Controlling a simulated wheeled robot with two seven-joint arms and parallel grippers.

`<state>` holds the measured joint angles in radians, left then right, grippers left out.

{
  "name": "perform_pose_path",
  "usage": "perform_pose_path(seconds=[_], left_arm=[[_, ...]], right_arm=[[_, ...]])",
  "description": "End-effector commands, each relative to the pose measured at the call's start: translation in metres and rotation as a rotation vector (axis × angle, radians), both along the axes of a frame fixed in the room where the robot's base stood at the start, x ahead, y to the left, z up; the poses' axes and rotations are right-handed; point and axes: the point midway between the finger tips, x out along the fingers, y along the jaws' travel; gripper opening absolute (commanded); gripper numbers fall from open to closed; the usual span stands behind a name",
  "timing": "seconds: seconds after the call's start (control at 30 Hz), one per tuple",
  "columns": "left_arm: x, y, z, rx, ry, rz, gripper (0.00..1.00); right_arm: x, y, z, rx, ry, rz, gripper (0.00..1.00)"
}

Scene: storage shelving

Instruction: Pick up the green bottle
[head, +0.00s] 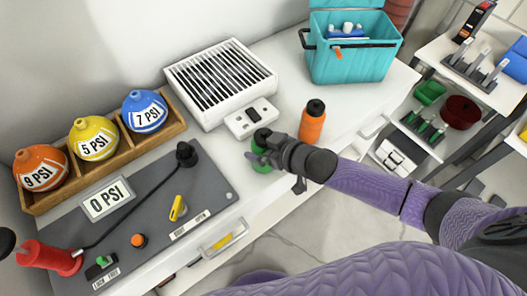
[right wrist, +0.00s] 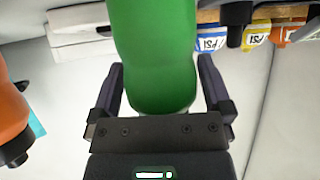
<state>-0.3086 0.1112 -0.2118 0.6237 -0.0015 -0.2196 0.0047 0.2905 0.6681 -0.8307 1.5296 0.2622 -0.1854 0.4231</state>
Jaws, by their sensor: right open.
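The green bottle (head: 260,163) stands on the white counter, its dark cap showing above my right gripper, which hides part of it in the head view. My right gripper (head: 258,153) is open at the bottle. In the right wrist view the green bottle (right wrist: 155,55) lies between the two spread fingers of the right gripper (right wrist: 161,75), with a visible gap on each side near the bottom. My left gripper is not in view.
An orange bottle (head: 312,124) stands close by on the right. A white vented box (head: 222,82) is behind, a grey control panel (head: 150,215) to the left. A teal cooler (head: 352,62) is at the back right. The counter's front edge is near the bottle.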

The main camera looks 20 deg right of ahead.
Motion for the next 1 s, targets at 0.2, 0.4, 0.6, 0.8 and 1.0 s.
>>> perform_pose_path(seconds=[0.2,0.4,0.6,0.8,1.0], left_arm=[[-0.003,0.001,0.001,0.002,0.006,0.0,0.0],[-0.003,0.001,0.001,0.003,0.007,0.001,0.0],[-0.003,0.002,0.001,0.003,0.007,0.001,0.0],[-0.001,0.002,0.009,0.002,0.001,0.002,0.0],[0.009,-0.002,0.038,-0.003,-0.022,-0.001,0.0]], right_arm=[[0.0,0.0,0.001,0.0,0.0,-0.001,0.75],[0.0,-0.001,0.001,0.0,0.0,-0.001,0.32],[0.0,-0.001,0.001,-0.001,-0.002,0.0,0.07],[0.0,-0.001,0.015,0.0,-0.003,0.0,0.07],[0.0,-0.001,0.072,-0.001,-0.006,0.001,0.07]])
